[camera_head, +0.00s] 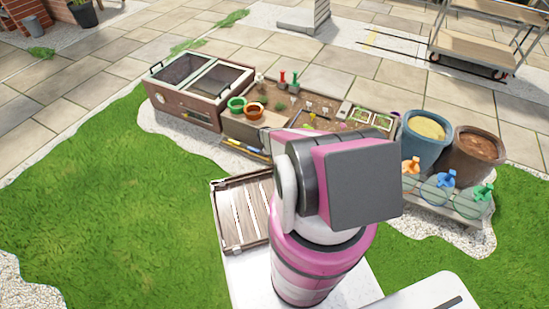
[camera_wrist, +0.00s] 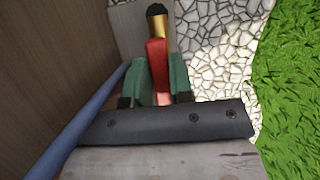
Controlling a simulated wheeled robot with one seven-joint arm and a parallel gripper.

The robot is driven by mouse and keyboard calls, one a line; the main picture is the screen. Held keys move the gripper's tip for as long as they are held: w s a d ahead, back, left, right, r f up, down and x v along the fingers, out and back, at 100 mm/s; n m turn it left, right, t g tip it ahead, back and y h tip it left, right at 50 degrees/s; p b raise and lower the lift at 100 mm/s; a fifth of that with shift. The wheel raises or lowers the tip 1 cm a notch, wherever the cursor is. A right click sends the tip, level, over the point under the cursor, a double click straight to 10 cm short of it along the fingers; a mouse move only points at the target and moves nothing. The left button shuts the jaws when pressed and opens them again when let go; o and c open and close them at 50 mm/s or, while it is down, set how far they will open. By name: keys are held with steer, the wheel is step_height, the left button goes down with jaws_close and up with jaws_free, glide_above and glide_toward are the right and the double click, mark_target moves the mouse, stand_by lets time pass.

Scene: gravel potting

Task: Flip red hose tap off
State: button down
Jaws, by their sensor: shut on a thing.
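In the wrist view, the red hose tap handle (camera_wrist: 158,62) stands between the two green fingers of my gripper (camera_wrist: 160,78), which is shut on it. A brass part (camera_wrist: 159,32) with a black end (camera_wrist: 156,10) shows just beyond the red handle. The handle's lower part is hidden between the fingers. In the head view, my arm covers the middle, and neither the gripper nor the tap can be made out.
A blue tube (camera_wrist: 90,112) runs beside my gripper along a brown wall (camera_wrist: 45,60). Pale stone paving (camera_wrist: 220,60) and grass (camera_wrist: 290,90) lie to the right. In the head view, a wooden crate (camera_head: 229,246), planter bed (camera_head: 230,124) and large blue pot (camera_head: 408,140) surround my arm.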

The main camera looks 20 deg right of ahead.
steer(key=c, duration=1)
jaws_free()
steer(key=shift+r, duration=0.1)
steer(key=v, duration=1)
steer(key=shift+w+r, duration=0.2)
steer(key=shift+r, duration=0.1)
steer(key=shift+a, duration=0.1)
steer(key=s+a+r+m+t+y, duration=0.1)
steer(key=s+a+r+m, duration=0.2)
steer(key=r, duration=0.9)
steer(key=s+a+r+m+t+y, duration=0.1)
steer(key=s+a+r+m, duration=0.2)
steer(key=s+r, duration=0.7)
steer(key=s+a+r+m+t+y, duration=0.1)
steer(key=s+a+r+m, duration=0.2)
steer(key=s+r, duration=0.4)
step_height(320, 180, up, 10)
steer(key=shift+s+a+f, duration=0.2)
steer(key=shift+s+f, duration=0.05)
